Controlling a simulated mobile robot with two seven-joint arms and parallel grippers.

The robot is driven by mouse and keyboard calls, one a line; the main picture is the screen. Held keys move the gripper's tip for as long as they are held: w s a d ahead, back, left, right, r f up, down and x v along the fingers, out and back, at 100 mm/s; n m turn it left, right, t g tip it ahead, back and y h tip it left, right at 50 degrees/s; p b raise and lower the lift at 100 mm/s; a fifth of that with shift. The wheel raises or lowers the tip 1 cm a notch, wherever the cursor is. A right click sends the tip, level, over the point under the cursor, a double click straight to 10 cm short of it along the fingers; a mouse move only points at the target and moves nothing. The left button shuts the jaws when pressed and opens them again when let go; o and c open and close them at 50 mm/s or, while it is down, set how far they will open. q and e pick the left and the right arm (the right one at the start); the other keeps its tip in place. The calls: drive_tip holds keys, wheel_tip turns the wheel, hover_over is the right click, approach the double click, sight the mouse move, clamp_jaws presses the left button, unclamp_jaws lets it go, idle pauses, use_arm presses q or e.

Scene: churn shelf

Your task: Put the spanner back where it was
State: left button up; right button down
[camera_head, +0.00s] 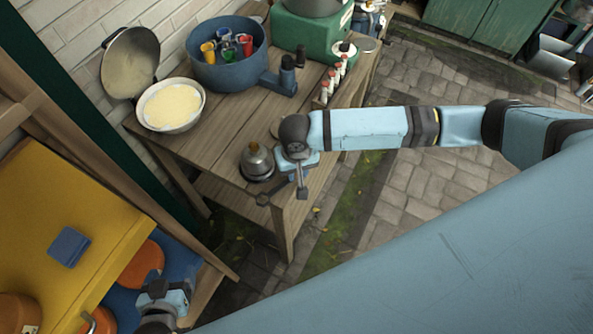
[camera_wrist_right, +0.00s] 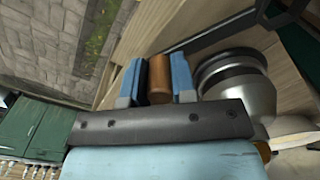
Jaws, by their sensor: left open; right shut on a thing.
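My right gripper (camera_head: 301,176) is over the front edge of the wooden table, just right of a small silver domed vessel. In the right wrist view its blue fingers (camera_wrist_right: 158,85) are shut on a brown, rounded handle (camera_wrist_right: 159,80), which I take to be the spanner's. In the head view a dark, angular end of the spanner (camera_head: 263,199) seems to show left of the fingers; the rest is small and partly hidden. My left gripper (camera_head: 165,292) is open at the lower left, by the blue shelf board.
The silver vessel (camera_head: 257,161) stands close to my right gripper. The table (camera_head: 236,128) also bears a blue pot (camera_head: 228,75), a white bowl (camera_head: 170,106) and a rack of small bottles (camera_head: 333,82). A yellow shelf (camera_head: 75,210) with a blue block (camera_head: 69,247) is at left.

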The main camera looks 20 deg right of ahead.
drive_tip(key=shift+f, duration=0.7)
drive_tip(key=shift+f, duration=0.1)
drive_tip(key=c, duration=0.9)
unclamp_jaws()
drive_tip(key=shift+c, duration=0.2)
